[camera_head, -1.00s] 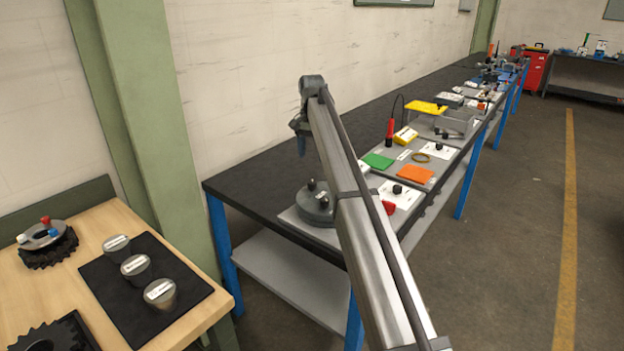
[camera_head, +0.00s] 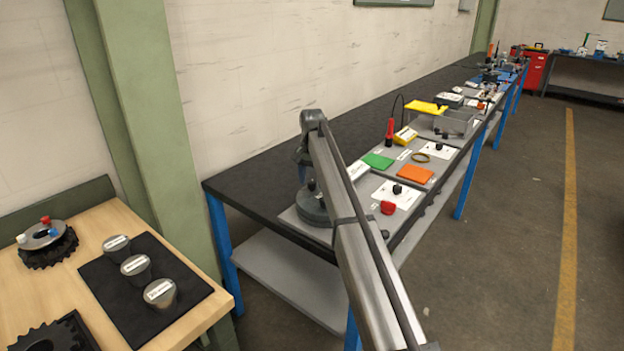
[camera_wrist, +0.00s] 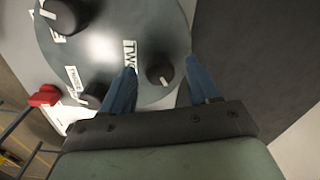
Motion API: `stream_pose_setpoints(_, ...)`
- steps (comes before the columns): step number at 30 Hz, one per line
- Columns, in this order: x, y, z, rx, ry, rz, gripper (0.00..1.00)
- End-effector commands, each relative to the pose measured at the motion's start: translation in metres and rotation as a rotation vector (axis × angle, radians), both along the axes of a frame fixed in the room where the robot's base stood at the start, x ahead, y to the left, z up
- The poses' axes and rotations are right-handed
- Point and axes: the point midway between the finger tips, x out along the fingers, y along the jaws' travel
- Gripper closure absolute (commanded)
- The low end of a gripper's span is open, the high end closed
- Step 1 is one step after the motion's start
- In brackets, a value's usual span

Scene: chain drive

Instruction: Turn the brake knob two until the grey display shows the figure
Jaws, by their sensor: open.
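The brake knob two (camera_wrist: 160,70) is a small black knob with a white pointer mark, beside a label reading TWO (camera_wrist: 129,54). It sits on a round grey disc-shaped housing (camera_wrist: 105,85), which also shows in the head view (camera_head: 312,207) on the dark bench, partly hidden by my arm. My gripper (camera_wrist: 159,66) is open, with one blue finger on each side of knob two in the wrist view; I cannot tell whether they touch it. In the head view the gripper is mostly hidden. No grey display with a readable figure is visible.
Two more black knobs (camera_wrist: 66,15) (camera_wrist: 92,96) sit on the housing. A red part (camera_head: 388,207) lies by a white plate with a black knob (camera_head: 397,189). Labelled cups (camera_head: 160,292) stand on the left bench.

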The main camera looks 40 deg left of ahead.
Motion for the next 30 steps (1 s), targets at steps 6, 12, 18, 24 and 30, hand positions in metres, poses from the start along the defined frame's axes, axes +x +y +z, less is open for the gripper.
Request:
stream_pose_setpoints(6,0.0,0.0,0.0003,0.0,0.0,0.0,0.53)
stream_pose_setpoints(12,-0.0001,-0.0001,0.0004,0.0,0.0,0.0,0.72)
stream_pose_setpoints(18,-0.0001,-0.0001,0.0005,0.0,0.0,0.0,0.91)
stream_pose_setpoints(24,0.0001,-0.0001,0.0005,0.0,0.001,0.023,0.96)
stream_pose_setpoints(30,0.0004,0.0002,0.0003,-0.002,0.002,0.167,0.95)
